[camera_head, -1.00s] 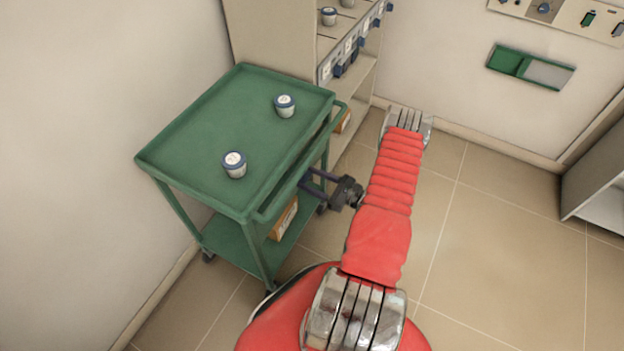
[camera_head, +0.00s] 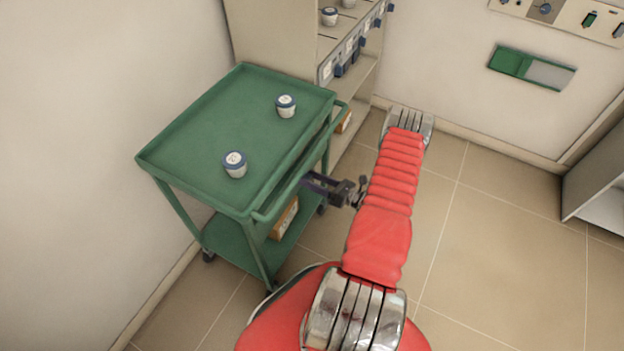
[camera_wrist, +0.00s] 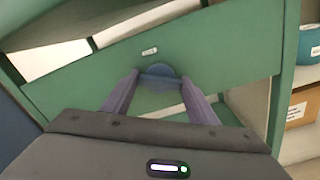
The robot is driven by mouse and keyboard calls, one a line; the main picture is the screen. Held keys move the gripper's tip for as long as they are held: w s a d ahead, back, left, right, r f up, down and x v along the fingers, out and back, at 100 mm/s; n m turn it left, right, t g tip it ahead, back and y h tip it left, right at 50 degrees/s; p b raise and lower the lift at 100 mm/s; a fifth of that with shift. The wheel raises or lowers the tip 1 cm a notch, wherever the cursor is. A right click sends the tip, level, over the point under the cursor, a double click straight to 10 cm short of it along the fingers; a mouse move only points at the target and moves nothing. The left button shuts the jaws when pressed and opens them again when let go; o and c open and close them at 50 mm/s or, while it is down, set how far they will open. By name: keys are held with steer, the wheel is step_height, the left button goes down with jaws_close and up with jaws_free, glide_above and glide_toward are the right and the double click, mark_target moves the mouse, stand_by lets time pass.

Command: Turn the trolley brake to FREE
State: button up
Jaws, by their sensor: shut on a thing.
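The green trolley (camera_head: 205,140) stands against the left wall. In the wrist view, a round blue brake knob (camera_wrist: 163,84) sits on its green side panel (camera_wrist: 90,87). A small white plate (camera_wrist: 149,51) is above the knob; its lettering is too small to read. My gripper (camera_wrist: 160,77) is shut on the knob, with one purple finger at each side. In the head view my gripper (camera_head: 306,181) reaches the trolley's right side, below the top tray, and the knob is hidden there.
Two lidded jars (camera_head: 235,164) (camera_head: 286,106) stand on the trolley's top tray. A cardboard box (camera_head: 285,218) sits on its lower shelf. A shelf unit (camera_head: 345,70) stands behind the trolley. The tiled floor to the right (camera_head: 480,240) is clear.

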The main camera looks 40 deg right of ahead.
steer(key=m, duration=0.6)
steer(key=shift+d, duration=0.3)
steer(key=m, duration=0.6)
steer(key=shift+f, duration=0.2)
steer(key=shift+m, duration=0.3)
steer(key=o, duration=1)
steer(key=shift+a, duration=0.15)
steer(key=shift+o, duration=0.2)
steer(key=shift+s, duration=0.1)
steer(key=v, duration=1.3)
steer(key=shift+s, duration=0.3)
